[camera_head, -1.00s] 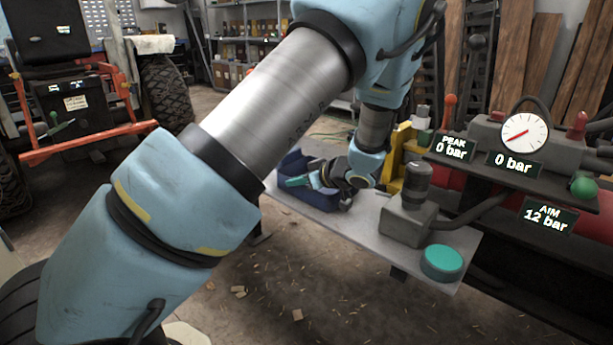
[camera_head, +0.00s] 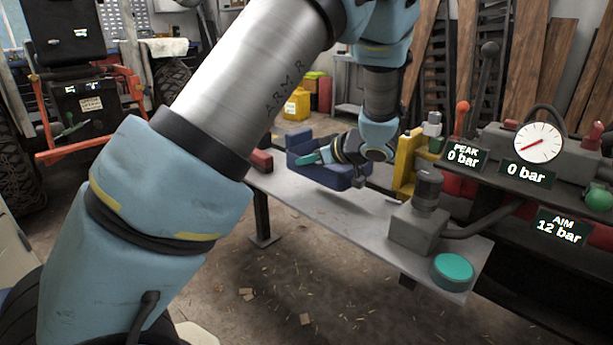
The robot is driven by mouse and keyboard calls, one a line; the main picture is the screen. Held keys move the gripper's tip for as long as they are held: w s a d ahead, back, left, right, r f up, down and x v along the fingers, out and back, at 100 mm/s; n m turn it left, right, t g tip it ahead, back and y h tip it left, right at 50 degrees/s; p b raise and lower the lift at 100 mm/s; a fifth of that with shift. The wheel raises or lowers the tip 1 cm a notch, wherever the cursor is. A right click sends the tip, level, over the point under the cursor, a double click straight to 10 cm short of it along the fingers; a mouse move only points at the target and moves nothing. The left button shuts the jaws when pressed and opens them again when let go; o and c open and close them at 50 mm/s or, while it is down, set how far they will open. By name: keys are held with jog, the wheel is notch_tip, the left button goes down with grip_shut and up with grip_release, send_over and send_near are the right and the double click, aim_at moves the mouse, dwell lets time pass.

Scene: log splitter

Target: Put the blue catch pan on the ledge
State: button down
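The blue catch pan (camera_head: 302,143) is an open box with low walls, at the middle of the view. It appears to hang a little above the flat grey ledge (camera_head: 335,222), with a soft shadow below its right part. My gripper (camera_head: 326,155) reaches into the pan from the right, with a teal finger part showing inside it. It appears shut on the pan, but the grip point is partly hidden by the wrist and the pan wall.
A grey pump box (camera_head: 417,226) and a teal round button (camera_head: 452,269) stand on the ledge's right end. A yellow upright (camera_head: 407,165) is close right of my wrist. A red-brown block (camera_head: 262,162) is left of the pan. The ledge between pan and pump is clear.

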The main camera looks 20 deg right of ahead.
jog(key=w+a+r+m+t+h+p, duration=0.1)
jog(key=w+a+p, duration=0.2)
jog(key=w+a, duration=0.55)
jog(key=w+a+r+m+h+p, duration=0.1)
jog(key=w+a+p, duration=0.25)
jog(key=a, duration=0.95)
jog(key=s+a+f+m+h+p, duration=0.3)
jog(key=s+a+f+p, duration=0.15)
jog(key=a+f, duration=0.3)
jog(key=s+a+h, duration=0.1)
jog(key=s+a, duration=0.1)
jog(key=s, duration=0.6)
jog(key=shift+s+r+m+t, duration=0.2)
jog(key=shift+s+m+t, duration=0.1)
jog(key=shift+m, duration=0.1)
